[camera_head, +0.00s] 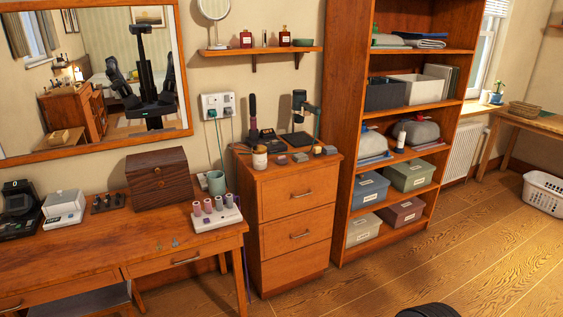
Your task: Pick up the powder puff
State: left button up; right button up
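I cannot pick out the powder puff with certainty. Several small items stand on top of the wooden drawer cabinet (299,208). Neither of my grippers shows directly in the head view; only a dark reflection of my body appears in the wall mirror.
A tall shelf (340,150) stands right of the cabinet. A white laundry basket (545,192) sits far right.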

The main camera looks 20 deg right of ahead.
aim_at(282, 160)
jog(key=i+l, duration=0.3)
jog(key=i, duration=0.2)
jog(key=i+l+u, duration=0.1)
jog(key=i+l, duration=0.15)
jog(key=i, duration=0.25)
jog(key=i+l, duration=0.35)
jog(key=i, duration=0.15)
jog(key=i+l+u, duration=0.1)
jog(key=i+l, duration=0.2)
jog(key=i, duration=0.2)
